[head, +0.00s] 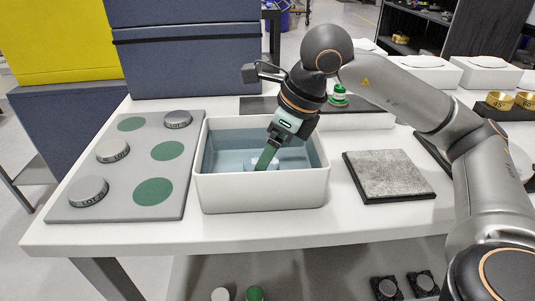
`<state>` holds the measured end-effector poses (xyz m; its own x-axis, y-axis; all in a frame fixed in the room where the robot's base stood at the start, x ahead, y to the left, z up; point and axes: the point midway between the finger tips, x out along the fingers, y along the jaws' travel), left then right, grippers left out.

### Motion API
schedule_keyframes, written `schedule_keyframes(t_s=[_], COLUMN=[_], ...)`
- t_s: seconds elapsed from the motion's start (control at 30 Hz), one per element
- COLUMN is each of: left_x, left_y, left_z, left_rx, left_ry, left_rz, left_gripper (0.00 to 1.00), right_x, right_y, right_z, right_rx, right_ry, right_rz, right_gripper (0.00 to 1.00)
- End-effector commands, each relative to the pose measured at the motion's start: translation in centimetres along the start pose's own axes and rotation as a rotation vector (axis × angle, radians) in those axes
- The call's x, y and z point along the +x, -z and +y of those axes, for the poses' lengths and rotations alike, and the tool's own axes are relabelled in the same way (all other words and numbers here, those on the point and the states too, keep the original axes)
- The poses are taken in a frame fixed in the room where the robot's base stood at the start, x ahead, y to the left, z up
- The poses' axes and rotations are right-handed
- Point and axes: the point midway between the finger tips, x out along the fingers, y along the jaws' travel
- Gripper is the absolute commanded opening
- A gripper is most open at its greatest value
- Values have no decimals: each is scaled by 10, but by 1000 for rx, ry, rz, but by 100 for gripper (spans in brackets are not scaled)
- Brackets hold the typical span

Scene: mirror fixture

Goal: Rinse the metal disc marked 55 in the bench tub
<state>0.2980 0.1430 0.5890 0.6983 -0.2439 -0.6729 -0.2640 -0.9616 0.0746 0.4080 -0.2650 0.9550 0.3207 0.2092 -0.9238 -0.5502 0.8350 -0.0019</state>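The white bench tub (262,194) stands mid-table and holds bluish water. My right gripper (264,166) reaches down into it from the right, fingers pointing down and seen nearly edge-on. A pale disc (254,163) is at its fingertips, low in the tub, and the fingers appear shut on it. No number can be read on this disc, so I cannot confirm it is the one marked 55. Gold discs marked 45 (498,100) and 60 (525,100) sit at the far right. My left gripper is not in view.
A grey board (120,215) left of the tub has green circles and metal discs (89,191) with LOT labels. A grey textured pad (390,175) lies right of the tub. A green-topped item (338,95) and white boxes (428,72) stand behind. My arm hides part of the right side.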

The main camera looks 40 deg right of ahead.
Motion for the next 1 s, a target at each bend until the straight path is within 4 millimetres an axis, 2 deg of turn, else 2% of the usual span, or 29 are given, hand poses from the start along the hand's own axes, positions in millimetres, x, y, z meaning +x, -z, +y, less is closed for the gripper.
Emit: schedule_keyframes(t_s=[0.13,0.57,1.0], left_x=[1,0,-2], left_y=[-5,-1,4], left_z=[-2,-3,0], left_rx=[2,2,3], left_ry=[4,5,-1], left_rz=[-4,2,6], left_gripper=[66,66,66], right_x=[4,3,8], right_y=[1,0,-12], right_z=[0,1,7], right_rx=[-1,-1,-1], right_ry=[0,0,0], right_rz=[-2,-2,-2], right_gripper=[32,32,32])
